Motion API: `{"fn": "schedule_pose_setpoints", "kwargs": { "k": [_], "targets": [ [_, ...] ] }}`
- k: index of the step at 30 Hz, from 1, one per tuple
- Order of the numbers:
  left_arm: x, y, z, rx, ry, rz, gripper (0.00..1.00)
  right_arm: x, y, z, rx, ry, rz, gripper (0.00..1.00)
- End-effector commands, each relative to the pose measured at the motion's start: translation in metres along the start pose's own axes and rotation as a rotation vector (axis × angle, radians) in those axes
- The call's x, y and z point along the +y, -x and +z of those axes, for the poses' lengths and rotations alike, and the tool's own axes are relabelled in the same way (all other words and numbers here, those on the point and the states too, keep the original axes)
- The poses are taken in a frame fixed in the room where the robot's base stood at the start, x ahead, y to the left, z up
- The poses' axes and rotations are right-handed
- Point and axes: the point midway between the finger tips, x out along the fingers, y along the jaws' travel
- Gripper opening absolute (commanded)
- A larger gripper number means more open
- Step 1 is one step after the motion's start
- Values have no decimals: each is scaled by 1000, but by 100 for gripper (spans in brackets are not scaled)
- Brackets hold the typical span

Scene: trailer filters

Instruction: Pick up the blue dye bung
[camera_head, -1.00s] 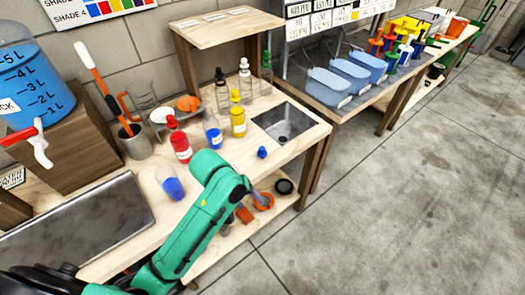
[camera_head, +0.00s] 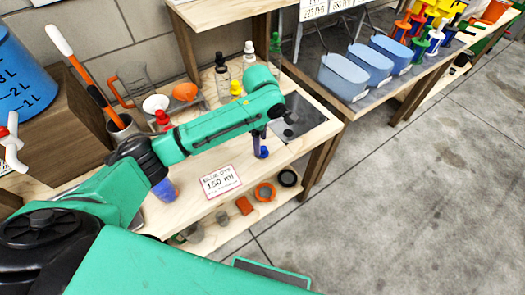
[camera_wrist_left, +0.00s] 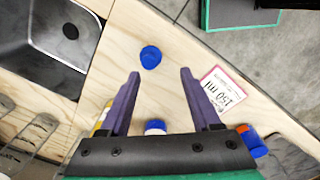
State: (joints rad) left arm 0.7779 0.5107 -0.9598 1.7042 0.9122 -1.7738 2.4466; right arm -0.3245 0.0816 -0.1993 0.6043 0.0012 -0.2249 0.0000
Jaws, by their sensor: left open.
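The blue dye bung (camera_head: 262,152) is a small blue stopper on the light wooden bench, beside the sink. In the left wrist view it shows as a round blue cap (camera_wrist_left: 150,57) just beyond the fingertips, nearer the left finger. My left gripper (camera_head: 259,138) points down over it, open, with nothing held. In the left wrist view the two purple fingers of the gripper (camera_wrist_left: 160,74) stand well apart. The blue dye bottle is hidden behind my arm in the head view. My right gripper is not in view.
A "Blue dye 150 ml" card (camera_head: 221,182) is at the bench's front edge. The sink (camera_head: 308,122) lies beside the bung. Dropper bottles (camera_head: 222,78) stand behind my arm. A shelf below holds an orange ring (camera_head: 265,193). Light-blue bins (camera_head: 342,78) stand at right.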

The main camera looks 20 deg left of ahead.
Motion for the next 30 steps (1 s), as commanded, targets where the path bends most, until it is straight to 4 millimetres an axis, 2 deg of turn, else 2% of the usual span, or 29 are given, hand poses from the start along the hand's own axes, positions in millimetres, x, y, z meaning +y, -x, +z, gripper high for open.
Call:
{"fn": "schedule_pose_setpoints", "kwargs": {
  "k": [2, 4, 10, 13, 17, 19, 22, 23, 30],
  "targets": [
    [0, -8, 0, 0, 0, 0, 64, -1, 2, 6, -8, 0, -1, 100],
    [0, -18, 0, 1, 1, -1, 64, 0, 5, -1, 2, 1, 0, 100],
    [0, -55, 2, 1, 0, 1, 64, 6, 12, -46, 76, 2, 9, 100],
    [1, -61, 2, 0, -1, 3, 64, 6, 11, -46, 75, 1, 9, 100],
    [1, -61, 2, 0, -1, 3, 64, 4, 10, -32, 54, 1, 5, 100],
    [1, -61, 2, 0, -1, 3, 45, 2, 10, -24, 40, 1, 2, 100],
    [1, -61, 2, -1, -2, 3, 7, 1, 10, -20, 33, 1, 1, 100],
    [1, -61, 3, -1, -2, 3, 0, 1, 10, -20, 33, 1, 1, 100],
    [1, -60, 3, -1, -2, 3, 0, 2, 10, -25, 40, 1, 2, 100]
  ]
}}
